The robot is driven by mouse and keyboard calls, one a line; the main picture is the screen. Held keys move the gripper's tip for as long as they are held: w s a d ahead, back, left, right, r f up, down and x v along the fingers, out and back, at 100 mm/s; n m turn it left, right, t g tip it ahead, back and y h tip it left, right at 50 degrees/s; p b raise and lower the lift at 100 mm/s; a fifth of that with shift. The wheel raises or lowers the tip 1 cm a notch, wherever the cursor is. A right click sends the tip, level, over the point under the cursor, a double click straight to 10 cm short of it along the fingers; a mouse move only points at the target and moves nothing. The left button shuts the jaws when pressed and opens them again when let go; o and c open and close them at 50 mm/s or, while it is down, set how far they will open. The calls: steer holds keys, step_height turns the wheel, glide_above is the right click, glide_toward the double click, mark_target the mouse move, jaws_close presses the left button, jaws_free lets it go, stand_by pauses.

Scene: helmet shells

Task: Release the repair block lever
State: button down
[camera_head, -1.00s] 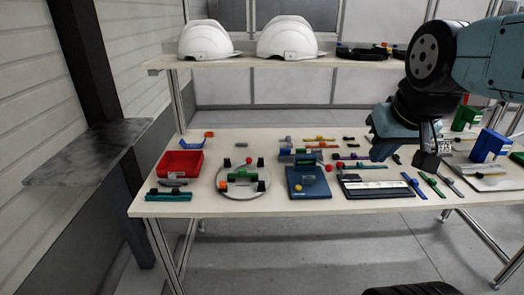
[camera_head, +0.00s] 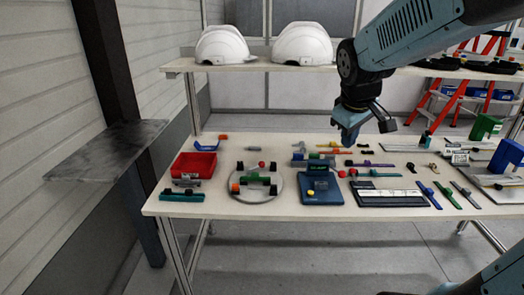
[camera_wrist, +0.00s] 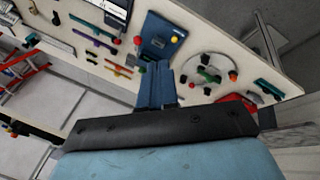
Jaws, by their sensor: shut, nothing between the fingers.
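A blue plate (camera_head: 321,198) lies near the front middle of the table, with a dark block (camera_head: 317,184) and a small yellow knob on it. A red ball (camera_head: 341,173) sits at its back right edge. I cannot tell which part is the repair block lever. The plate also shows in the wrist view (camera_wrist: 157,28), partly covered by my fingers. My gripper (camera_head: 347,140) is shut and empty, above the back part of the table, behind and right of the plate. Its closed blue fingers also show in the wrist view (camera_wrist: 157,75).
A round grey plate (camera_head: 272,204) with a green bar stands left of the blue plate. A red bin (camera_head: 195,165) is farther left. A dark-and-white tray (camera_head: 388,194) and several tools lie to the right. White helmet shells (camera_head: 302,44) sit on the shelf (camera_head: 260,67) behind.

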steer(key=w+a+f+n+y, duration=0.2)
steer(key=w+a+f+n, duration=0.2)
steer(key=w, duration=0.4)
steer(key=w+a+f+n+g+y, duration=0.1)
steer(key=w+a+f+n+y, duration=0.1)
steer(key=w+a+f+n, duration=0.3)
steer(key=w+a+f+n+y, duration=0.2)
steer(key=w+a+f+n, duration=0.2)
steer(key=w+f, duration=0.3)
steer(key=shift+w+a+f+n, duration=0.3)
steer(key=shift+w+a+n, duration=0.15)
steer(key=shift+w, duration=2.35)
steer(key=x, duration=1)
steer(key=shift+s+a+r, duration=0.1)
steer(key=shift+s+a, duration=0.1)
steer(key=w, duration=0.1)
steer(key=f, duration=0.1)
steer(key=w, duration=0.1)
steer(key=shift+w+a+f, duration=0.25)
steer(key=shift+w+a, duration=0.1)
steer(key=shift+a, duration=0.05)
steer(key=shift+w+a+f, duration=0.1)
steer(key=shift+w+f, duration=0.15)
steer(key=shift+w, duration=0.2)
